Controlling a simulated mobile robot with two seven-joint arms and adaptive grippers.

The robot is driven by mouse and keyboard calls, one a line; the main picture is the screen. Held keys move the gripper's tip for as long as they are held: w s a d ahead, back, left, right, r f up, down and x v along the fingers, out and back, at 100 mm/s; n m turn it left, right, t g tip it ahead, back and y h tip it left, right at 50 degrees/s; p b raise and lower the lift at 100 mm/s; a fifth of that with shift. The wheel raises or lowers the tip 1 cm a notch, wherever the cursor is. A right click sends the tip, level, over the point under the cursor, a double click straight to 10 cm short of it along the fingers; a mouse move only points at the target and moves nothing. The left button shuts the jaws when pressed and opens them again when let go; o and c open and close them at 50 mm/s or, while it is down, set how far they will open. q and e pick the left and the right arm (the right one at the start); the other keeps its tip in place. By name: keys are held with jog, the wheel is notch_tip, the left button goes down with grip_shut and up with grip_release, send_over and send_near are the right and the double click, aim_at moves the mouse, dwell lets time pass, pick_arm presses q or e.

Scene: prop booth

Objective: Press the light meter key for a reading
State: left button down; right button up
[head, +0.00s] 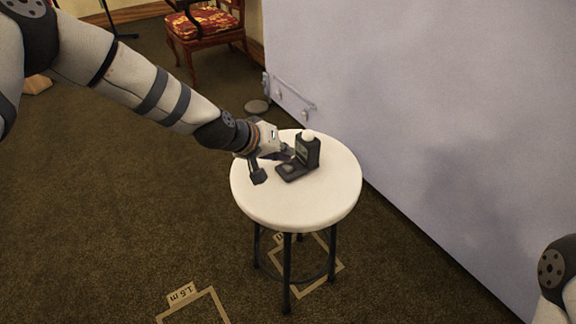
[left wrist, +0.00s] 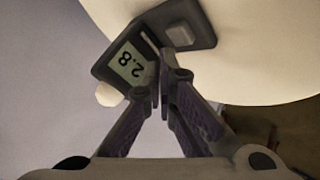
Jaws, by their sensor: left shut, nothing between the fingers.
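The light meter (head: 307,149) is dark, with a white dome on top and a flat foot, and stands on the round white stool (head: 300,208). In the left wrist view the light meter (left wrist: 196,14) shows a lit display (left wrist: 133,66) reading 2.8 and a square grey key (left wrist: 180,34) on its foot. My left gripper (head: 290,153) is shut and empty, right beside the meter. In the left wrist view its fingertips (left wrist: 168,72) overlap the meter near the display, short of the key. Whether they touch the meter, I cannot tell. My right gripper is out of view.
A pale wall panel (head: 420,110) stands close behind and right of the stool. A wooden chair with a red patterned seat (head: 207,24) is at the back. Tape marks (head: 195,305) lie on the brown carpet, which is open to the left.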

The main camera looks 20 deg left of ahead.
aim_at(297, 140)
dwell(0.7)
pick_arm(q)
jog(key=shift+f, duration=0.45)
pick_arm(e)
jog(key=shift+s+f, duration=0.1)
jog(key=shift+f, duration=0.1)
pick_arm(q)
jog(key=shift+f+b, duration=0.35)
jog(key=shift+f, duration=0.05)
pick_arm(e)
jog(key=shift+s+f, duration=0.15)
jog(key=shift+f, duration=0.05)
pick_arm(q)
jog(key=shift+r+p, duration=0.55)
jog(key=shift+r, duration=0.3)
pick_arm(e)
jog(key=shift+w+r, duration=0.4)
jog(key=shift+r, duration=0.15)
pick_arm(q)
jog(key=shift+r+p, duration=1.4)
jog(key=shift+r, duration=1.25)
jog(key=shift+f, duration=0.2)
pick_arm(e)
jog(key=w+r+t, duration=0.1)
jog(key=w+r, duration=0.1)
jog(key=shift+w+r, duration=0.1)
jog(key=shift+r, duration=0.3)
